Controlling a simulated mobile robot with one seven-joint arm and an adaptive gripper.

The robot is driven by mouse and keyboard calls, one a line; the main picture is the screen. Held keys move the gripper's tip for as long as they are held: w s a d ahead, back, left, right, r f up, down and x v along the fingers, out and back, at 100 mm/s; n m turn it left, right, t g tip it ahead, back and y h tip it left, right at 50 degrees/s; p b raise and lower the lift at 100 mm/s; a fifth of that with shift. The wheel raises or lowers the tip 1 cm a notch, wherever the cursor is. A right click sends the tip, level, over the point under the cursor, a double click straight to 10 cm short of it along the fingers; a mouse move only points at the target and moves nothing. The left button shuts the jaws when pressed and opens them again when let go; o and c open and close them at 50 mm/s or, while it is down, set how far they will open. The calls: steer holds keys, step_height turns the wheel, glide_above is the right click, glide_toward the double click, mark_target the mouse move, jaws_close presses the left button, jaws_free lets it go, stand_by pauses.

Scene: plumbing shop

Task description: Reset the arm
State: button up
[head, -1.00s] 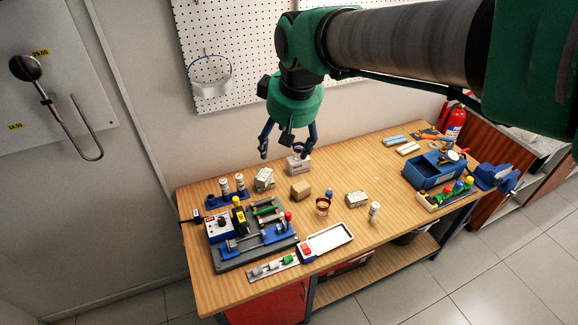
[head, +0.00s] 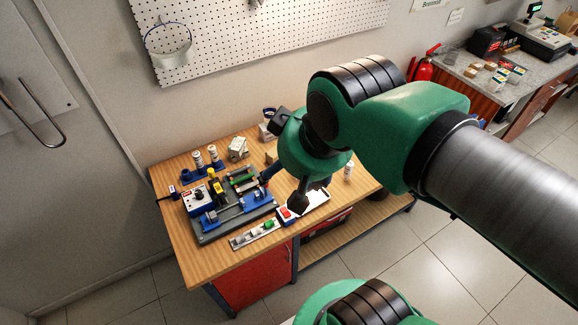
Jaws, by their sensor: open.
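My gripper (head: 284,187) hangs from my green arm over the right part of the wooden workbench (head: 192,262), pointing down. It is open and I see nothing held in it. One blue finger shows to the left of a dark part of the gripper; the rest of the fingers is hidden. My arm stretches in from the right and hides much of the right side of the bench.
A grey fixture board (head: 207,236) with blue clamps stands left of my gripper. A strip with a green piece (head: 268,224) and a white tray (head: 318,199) lie near the front edge. White bottles and boxes (head: 237,148) stand behind. A pegboard (head: 270,35) hangs above.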

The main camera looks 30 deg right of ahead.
stand_by(0.3)
step_height(320, 180, down, 16)
steer(key=b, duration=1.6)
